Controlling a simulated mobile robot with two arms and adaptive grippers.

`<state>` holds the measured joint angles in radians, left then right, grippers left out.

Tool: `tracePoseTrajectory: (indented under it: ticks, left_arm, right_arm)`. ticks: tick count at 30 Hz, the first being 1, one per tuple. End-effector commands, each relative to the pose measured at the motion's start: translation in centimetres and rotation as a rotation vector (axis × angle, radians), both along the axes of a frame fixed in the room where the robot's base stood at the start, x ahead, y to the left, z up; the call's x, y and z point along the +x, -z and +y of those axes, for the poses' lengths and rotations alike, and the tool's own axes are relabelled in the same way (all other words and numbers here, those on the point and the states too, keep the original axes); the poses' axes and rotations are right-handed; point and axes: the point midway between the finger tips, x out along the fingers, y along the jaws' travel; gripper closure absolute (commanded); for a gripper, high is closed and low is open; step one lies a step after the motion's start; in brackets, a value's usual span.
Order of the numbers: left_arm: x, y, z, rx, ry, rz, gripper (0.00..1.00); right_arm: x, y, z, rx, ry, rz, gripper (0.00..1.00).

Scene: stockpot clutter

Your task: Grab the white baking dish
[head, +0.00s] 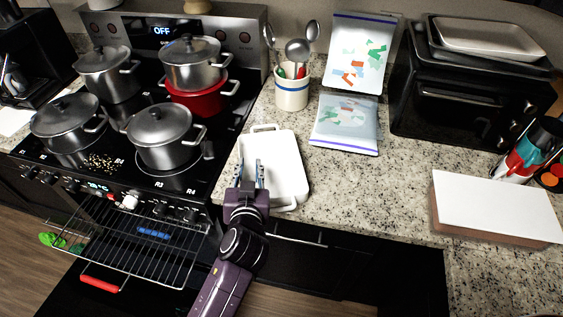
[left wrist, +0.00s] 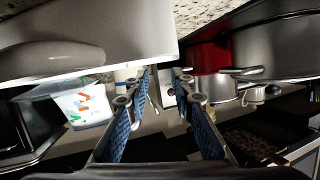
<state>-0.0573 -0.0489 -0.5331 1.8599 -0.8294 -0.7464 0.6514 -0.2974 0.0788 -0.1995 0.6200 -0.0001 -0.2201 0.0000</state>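The white baking dish (head: 285,163) is rectangular with loop handles and sits on the granite counter just right of the stove. My left gripper (head: 249,172) reaches in from the bottom, with its two blue-padded fingers over the dish's near left part. In the left wrist view the fingers (left wrist: 162,72) are apart with nothing clearly held between them. The pale dish (left wrist: 100,35) fills the upper left there, its edge close to the fingertips. Whether a finger touches it I cannot tell. My right gripper is not in view.
Several pots stand on the stove (head: 163,130), left of the dish. A utensil crock (head: 291,93) and a printed bag (head: 345,122) stand behind. A black toaster oven (head: 450,105) bears trays. A white-topped box (head: 497,205) lies right. Counter right of the dish is clear.

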Motion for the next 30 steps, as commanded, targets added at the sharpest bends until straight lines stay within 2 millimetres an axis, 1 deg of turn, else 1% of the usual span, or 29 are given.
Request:
tracePoseTrajectory:
  ticks: [1, 4, 6, 12, 14, 21, 25, 30]
  left_arm:
    - [-0.6, 0.0, -0.2, -0.008, -0.002, 0.008, 0.78]
    - [-1.4, -0.1, 0.1, -0.031, -0.024, 0.028, 0.78]
    - [-1.9, -0.1, 0.5, -0.052, -0.047, 0.046, 0.78]
    - [-3.2, 0.2, 1.6, -0.099, -0.105, 0.09, 0.78]
    - [-3.3, 0.4, 1.8, -0.106, -0.116, 0.096, 0.78]
    - [-1.5, 1.3, 2.1, -0.107, -0.119, 0.099, 0.78]
    - [-1.0, 1.6, 2.2, -0.108, -0.12, 0.1, 0.78]
    - [0.3, 2.2, 2.5, -0.105, -0.12, 0.1, 0.78]
  right_arm:
    - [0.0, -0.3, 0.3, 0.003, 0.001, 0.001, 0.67]
    - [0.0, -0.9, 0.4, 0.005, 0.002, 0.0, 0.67]
    - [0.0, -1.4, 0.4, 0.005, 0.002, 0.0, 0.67]
    - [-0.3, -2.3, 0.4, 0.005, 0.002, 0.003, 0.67]
    - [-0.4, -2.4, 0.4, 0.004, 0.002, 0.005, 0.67]
    - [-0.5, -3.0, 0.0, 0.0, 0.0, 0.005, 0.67]
    - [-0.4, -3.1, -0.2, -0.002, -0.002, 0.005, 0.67]
    - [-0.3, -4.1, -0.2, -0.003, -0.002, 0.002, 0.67]
